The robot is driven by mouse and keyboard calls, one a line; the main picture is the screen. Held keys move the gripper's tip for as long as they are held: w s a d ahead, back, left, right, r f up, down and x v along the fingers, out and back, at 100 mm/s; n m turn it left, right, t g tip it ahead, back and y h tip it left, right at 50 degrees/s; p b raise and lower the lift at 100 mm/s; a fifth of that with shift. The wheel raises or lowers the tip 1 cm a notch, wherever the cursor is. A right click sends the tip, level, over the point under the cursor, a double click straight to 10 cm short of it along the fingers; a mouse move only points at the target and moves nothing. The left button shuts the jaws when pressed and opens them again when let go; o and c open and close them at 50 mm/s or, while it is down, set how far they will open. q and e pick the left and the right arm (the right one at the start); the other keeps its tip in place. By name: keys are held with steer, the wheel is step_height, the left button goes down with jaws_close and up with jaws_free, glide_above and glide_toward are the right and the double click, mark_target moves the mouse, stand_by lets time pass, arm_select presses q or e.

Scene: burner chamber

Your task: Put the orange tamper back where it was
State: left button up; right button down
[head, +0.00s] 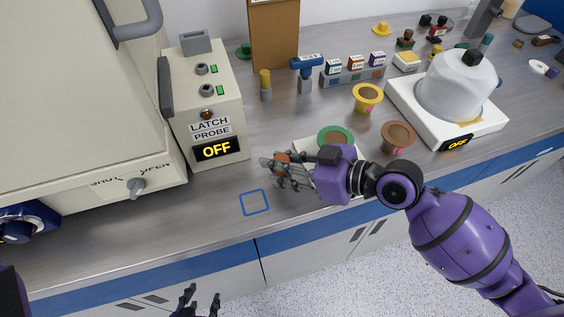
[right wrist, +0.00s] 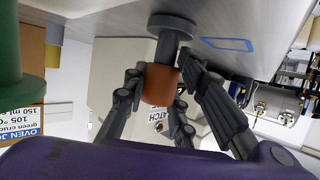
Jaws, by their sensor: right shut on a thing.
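The orange tamper (head: 283,157) is between the fingers of my right gripper (head: 284,170). In the right wrist view its orange grip (right wrist: 158,85) sits between the dark fingers, and its grey shaft and round disc (right wrist: 172,22) point to the counter. I cannot tell whether the disc touches the counter. A blue square outline (head: 254,202) is on the counter, left of and nearer the front than my right gripper; it also shows in the right wrist view (right wrist: 228,44). My left gripper (head: 200,304) is open and empty at the bottom edge, below the counter front.
The latch probe box (head: 205,110), showing OFF, stands left of my right gripper. A green-rimmed cup (head: 336,136), a brown cup (head: 398,137) and a yellow cup (head: 368,97) stand nearby. A white device (head: 400,95) with a clear dome is at right. Counter around the blue outline is clear.

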steer(key=c, duration=1.9)
jaws_free()
steer(key=shift+f, duration=0.25)
steer(key=o, duration=0.5)
steer(key=shift+r, duration=0.1)
steer(key=shift+c, duration=0.2)
steer(key=shift+r, duration=0.3)
steer(key=shift+s+d, duration=0.15)
steer(key=shift+d, duration=0.2)
steer(key=b+v, duration=0.2)
steer(key=v, duration=0.9)
steer(key=shift+r, duration=0.2)
